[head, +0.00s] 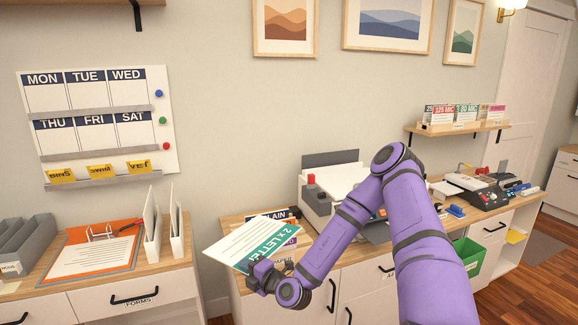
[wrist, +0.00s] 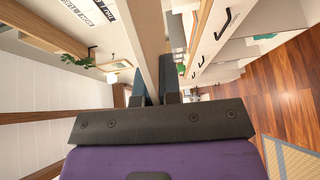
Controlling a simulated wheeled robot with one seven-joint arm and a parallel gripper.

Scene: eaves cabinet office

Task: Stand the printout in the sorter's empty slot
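The printout (head: 250,242), a white sheet with a green "2 x LETTER" band, is tilted in the air at the front edge of the middle cabinet. My gripper (head: 268,268) is at its lower right corner and appears shut on it. In the wrist view, my gripper's fingers (wrist: 155,94) stand either side of a thin pale strip, which looks like the sheet edge-on. Upright white holders (head: 165,222) stand on the left cabinet. I cannot tell for certain which is the sorter, or which slot is empty.
An orange clipboard (head: 92,252) lies on the left cabinet. A gap separates the left and middle cabinets. A green bin (head: 468,255) and black devices are at right.

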